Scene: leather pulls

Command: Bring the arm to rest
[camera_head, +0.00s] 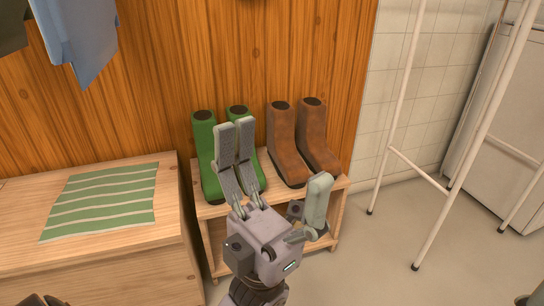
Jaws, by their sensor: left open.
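My left gripper (275,158) reaches up from the bottom middle in the head view. Its grey fingers are spread apart, two on the left and one on the right, with nothing between them. The two left fingers overlap the green boots (206,150) in the picture and hide part of them. The right finger overlaps the front of the shoe bench (335,190). I cannot tell whether any finger touches these. My right gripper is not in view.
Brown boots (281,145) stand beside the green ones. A wooden chest (165,240) with a green striped cloth (100,200) is at left. Blue cloth (80,40) hangs above it. A white rack (400,105) stands at right, with bare floor (375,260) before it.

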